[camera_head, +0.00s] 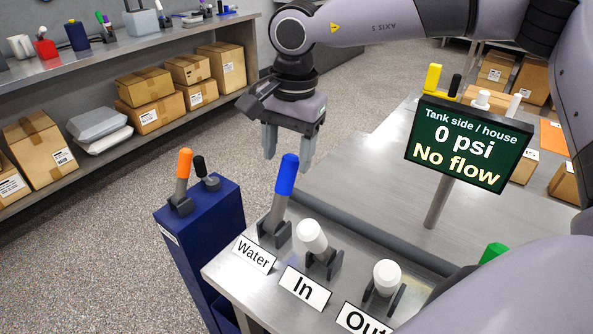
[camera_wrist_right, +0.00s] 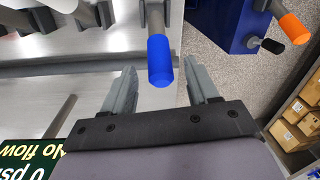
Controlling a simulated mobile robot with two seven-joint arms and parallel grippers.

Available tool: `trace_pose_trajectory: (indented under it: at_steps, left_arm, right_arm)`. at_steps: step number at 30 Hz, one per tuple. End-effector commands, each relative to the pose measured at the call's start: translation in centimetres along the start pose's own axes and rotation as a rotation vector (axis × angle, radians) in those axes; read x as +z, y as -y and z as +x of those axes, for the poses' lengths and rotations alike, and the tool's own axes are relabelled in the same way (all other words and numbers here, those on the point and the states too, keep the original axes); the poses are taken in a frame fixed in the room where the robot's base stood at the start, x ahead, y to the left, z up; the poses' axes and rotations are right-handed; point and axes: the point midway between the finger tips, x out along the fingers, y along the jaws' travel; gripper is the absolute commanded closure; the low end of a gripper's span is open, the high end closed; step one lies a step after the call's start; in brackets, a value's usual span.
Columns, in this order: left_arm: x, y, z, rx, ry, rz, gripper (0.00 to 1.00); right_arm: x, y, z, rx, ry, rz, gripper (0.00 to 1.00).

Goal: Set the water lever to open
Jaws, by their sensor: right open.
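The water lever has a blue handle (camera_head: 287,175) on a dark bracket behind the "Water" label (camera_head: 255,254), at the left end of the steel bench. It stands up from its bracket, leaning slightly right in the head view. My right gripper (camera_head: 287,162) hangs just behind and above the blue handle, its two fingers pointing down and apart. In the right wrist view the blue handle (camera_wrist_right: 160,62) shows between the open fingers of the right gripper (camera_wrist_right: 160,68); I cannot tell whether either finger touches it. My left gripper is not in view.
White-tipped "In" (camera_head: 311,236) and "Out" (camera_head: 386,276) levers stand right of the water lever. A navy cabinet (camera_head: 205,230) with orange and black levers is at left. A green sign (camera_head: 468,143) reads "0 psi, No flow". Boxed shelves (camera_head: 100,70) are beyond open floor.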

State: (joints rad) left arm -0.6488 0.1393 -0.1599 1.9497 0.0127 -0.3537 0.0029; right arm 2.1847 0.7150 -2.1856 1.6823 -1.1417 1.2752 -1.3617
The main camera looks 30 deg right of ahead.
Motion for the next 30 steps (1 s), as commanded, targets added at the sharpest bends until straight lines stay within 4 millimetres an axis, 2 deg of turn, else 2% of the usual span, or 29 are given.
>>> trace_pose_trajectory:
  at_steps: [5, 12, 18, 28, 29, 30]
  left_arm:
    - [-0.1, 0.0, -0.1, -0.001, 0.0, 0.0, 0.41]
    - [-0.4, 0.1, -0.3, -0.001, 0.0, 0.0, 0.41]
    - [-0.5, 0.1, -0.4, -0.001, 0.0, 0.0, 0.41]
    - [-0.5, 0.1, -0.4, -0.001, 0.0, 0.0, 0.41]
    - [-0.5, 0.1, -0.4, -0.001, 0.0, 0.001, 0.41]
    - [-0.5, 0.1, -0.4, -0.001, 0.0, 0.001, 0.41]
  right_arm:
    - [-0.3, -0.1, 0.5, 0.004, -0.01, -0.001, 0.41]
    - [-0.3, -0.2, 4.0, 0.006, -0.011, -0.002, 0.41]
    - [-0.3, -0.1, 6.4, 0.003, -0.01, -0.001, 0.41]
    - [-0.4, -0.1, 7.0, 0.001, -0.01, 0.0, 0.41]
    - [-0.4, -0.1, 7.0, 0.001, -0.009, 0.0, 0.44]
    - [-0.4, -0.1, 7.0, 0.001, -0.009, 0.0, 0.57]
